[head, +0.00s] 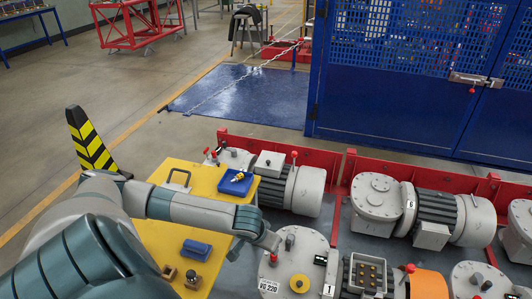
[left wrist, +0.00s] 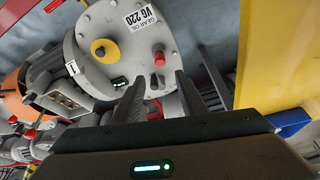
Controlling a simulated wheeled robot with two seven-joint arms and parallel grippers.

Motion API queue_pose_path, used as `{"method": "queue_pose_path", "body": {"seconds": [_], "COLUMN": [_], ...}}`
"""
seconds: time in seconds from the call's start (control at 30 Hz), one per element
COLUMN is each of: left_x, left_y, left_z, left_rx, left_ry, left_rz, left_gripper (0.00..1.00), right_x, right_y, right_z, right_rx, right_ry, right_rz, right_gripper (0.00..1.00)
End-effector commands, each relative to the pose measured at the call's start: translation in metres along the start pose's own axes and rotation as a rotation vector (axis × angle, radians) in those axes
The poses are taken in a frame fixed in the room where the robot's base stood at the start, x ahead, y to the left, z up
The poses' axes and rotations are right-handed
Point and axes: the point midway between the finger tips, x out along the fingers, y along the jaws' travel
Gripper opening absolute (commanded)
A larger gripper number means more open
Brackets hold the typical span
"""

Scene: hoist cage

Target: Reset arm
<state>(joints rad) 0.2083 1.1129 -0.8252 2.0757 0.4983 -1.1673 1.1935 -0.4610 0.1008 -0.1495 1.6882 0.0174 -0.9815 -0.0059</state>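My left arm comes in from the left in the head view and ends in my left gripper (head: 270,242), close to the grey gear unit (head: 308,262) marked 1 and "VG 220". In the left wrist view, the two dark fingers of my left gripper (left wrist: 160,90) stand apart with a clear gap. They point at the gear unit (left wrist: 135,30). A red-topped plug (left wrist: 159,59) shows beyond the gap, and nothing is seen held. The fingertips are hard to make out in the head view. My right gripper is in neither view.
A yellow table (head: 165,235) with blue trays (head: 196,250) lies under my left arm. More motor units (head: 375,195) stand within red frames (head: 345,180). A blue cage (head: 385,110) stands behind. A striped marker (head: 88,140) stands left. Open floor lies beyond.

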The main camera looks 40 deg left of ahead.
Motion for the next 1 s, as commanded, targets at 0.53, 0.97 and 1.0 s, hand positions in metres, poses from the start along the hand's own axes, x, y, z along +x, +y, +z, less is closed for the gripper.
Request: {"method": "queue_pose_path", "body": {"seconds": [0.53,0.97,1.0], "left_x": [0.000,0.001,0.000], "left_y": [0.000,0.059,0.071], "left_z": [0.000,0.033,0.041], "left_rx": [0.000,0.116,0.140], "left_ry": [0.000,-0.006,-0.005], "left_rz": [0.000,0.083,0.100], "left_gripper": [0.38,0.38,0.38], "right_x": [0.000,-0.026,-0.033], "right_y": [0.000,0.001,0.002], "right_z": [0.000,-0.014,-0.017], "right_rx": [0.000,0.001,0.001], "right_ry": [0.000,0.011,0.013], "right_rz": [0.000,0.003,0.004], "right_gripper": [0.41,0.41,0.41]}}
